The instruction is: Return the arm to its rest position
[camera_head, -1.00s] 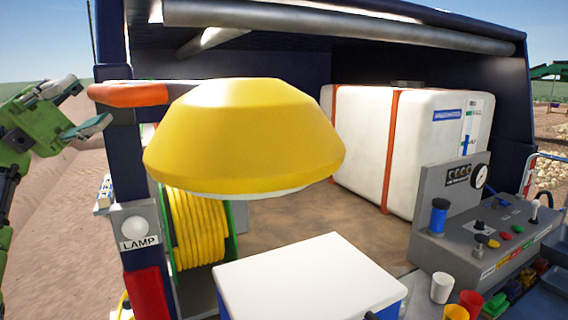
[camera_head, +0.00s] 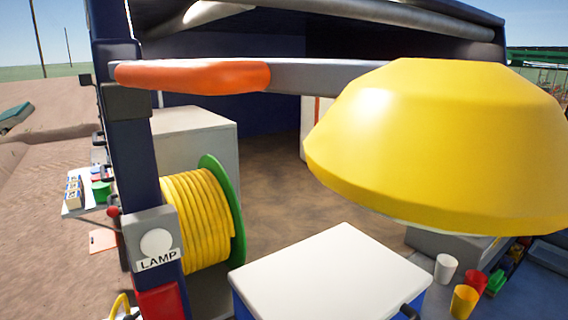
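A teal-grey tip (camera_head: 14,117), apparently a finger of my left gripper, shows at the far left edge. The rest of that gripper and its arm are out of frame, so its opening is hidden. It is well apart from the orange grip (camera_head: 190,76) on the lamp arm. My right gripper is not in view.
The big yellow lamp (camera_head: 435,145) hangs at the right on its arm from the dark blue post (camera_head: 136,170). Below are a LAMP switch (camera_head: 157,243), a yellow hose reel (camera_head: 200,220), a white-lidded box (camera_head: 325,272) and several cups. Open ground lies left.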

